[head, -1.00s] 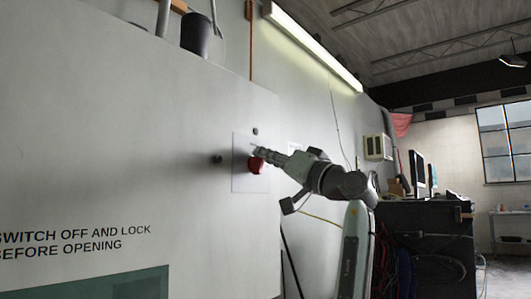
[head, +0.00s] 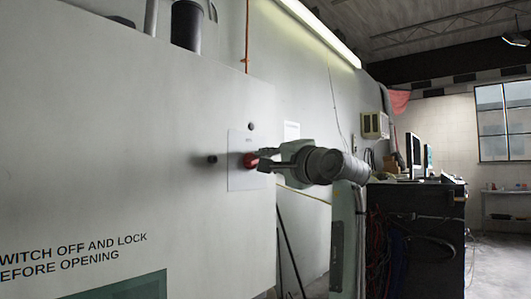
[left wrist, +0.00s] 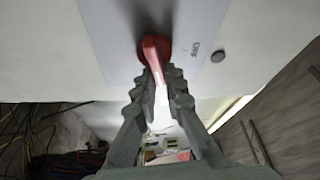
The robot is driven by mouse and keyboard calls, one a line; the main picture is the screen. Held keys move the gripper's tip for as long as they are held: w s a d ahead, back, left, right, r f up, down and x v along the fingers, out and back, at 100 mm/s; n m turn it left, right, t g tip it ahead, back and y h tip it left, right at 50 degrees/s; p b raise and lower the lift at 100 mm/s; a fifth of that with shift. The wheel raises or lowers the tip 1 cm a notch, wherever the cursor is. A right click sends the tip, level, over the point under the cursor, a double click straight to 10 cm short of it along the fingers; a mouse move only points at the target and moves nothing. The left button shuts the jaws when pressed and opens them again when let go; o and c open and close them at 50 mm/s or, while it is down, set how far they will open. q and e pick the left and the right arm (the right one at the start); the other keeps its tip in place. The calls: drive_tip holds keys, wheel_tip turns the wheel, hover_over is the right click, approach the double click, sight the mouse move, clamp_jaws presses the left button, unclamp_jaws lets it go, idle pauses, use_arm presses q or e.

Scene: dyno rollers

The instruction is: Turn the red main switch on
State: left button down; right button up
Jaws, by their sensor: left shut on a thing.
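The red main switch (head: 250,160) sits on a pale square plate (head: 240,181) on the light grey cabinet front. In the left wrist view the switch is a red round base with a red handle (left wrist: 154,50) pointing toward me. My left gripper (head: 262,161) is at the switch, its arm coming in from the right. In the left wrist view the gripper (left wrist: 161,84) has its ridged fingers on either side of the handle and is shut on it. The fingers partly hide the switch in the head view. My right gripper is not in view.
Lettering (head: 75,248) about switching off and locking is on the cabinet. A dark bench (head: 420,230) with monitors stands at the right.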

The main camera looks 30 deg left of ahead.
use_arm(q)
drive_tip(key=shift+f+m+h, duration=0.2)
drive_tip(key=shift+m+h, duration=0.1)
drive_tip(key=shift+m, duration=0.45)
drive_tip(key=shift+f+m+h, duration=0.15)
drive_tip(key=shift+m+h, duration=0.15)
drive_tip(key=shift+m, duration=0.45)
drive_tip(key=c, duration=1.6)
unclamp_jaws()
drive_tip(key=v, duration=1.2)
drive_tip(key=shift+d, duration=0.1)
